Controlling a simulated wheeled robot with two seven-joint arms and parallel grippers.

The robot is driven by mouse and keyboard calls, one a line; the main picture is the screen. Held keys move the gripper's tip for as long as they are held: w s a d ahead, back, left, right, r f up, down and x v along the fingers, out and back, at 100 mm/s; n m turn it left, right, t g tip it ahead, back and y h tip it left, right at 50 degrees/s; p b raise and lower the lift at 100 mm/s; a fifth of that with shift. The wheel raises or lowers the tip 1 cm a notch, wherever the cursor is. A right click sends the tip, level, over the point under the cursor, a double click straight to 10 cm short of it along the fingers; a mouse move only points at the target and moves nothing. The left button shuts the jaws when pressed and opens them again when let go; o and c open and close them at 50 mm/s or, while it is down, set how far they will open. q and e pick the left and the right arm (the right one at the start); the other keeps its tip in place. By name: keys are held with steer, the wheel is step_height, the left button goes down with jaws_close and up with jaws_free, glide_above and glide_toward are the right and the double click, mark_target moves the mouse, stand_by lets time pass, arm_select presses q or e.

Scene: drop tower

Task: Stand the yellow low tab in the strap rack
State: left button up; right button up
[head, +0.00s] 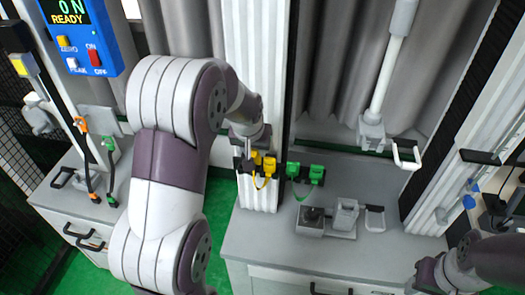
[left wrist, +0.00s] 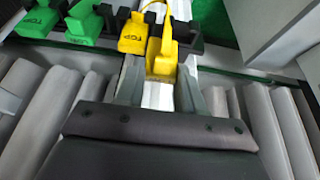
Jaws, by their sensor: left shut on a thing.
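The black strap rack (left wrist: 108,20) runs across the top of the left wrist view. My left gripper (left wrist: 160,88) is shut on a yellow tab (left wrist: 163,62) at the rack's near side; I cannot tell if this tab is seated in the rack. Beside it on the left stands another yellow tab (left wrist: 134,36), marked TOP, with a yellow strap (left wrist: 155,8) looping behind. In the head view the held yellow tab (head: 269,165) and the strap show at the rack, partly hidden by my left gripper (head: 247,160). My right gripper (head: 418,280) is at the lower right, its fingers unclear.
Green tabs (head: 316,174) with a green strap stand in the rack beside the yellow ones. A grey fixture (head: 345,215) sits on the cabinet top to the right. A white post rises behind the rack.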

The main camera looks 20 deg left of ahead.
arm_select(q)
steer(key=shift+w+a+r, duration=0.1)
steer(key=shift+a+r, duration=0.3)
steer(key=shift+a, duration=0.05)
steer(key=f, duration=0.1)
steer(key=a+f+b, duration=0.1)
steer(key=f+b, duration=0.1)
steer(key=shift+w+a+f, duration=0.2)
steer(key=shift+a+f, duration=0.05)
steer(key=shift+a, duration=0.15)
steer(key=shift+f+b, duration=0.8)
steer(key=shift+f, duration=0.05)
steer(key=o, duration=1.1)
steer(key=b+v, duration=0.1)
steer(key=v, duration=1.1)
steer(key=shift+r, duration=0.3)
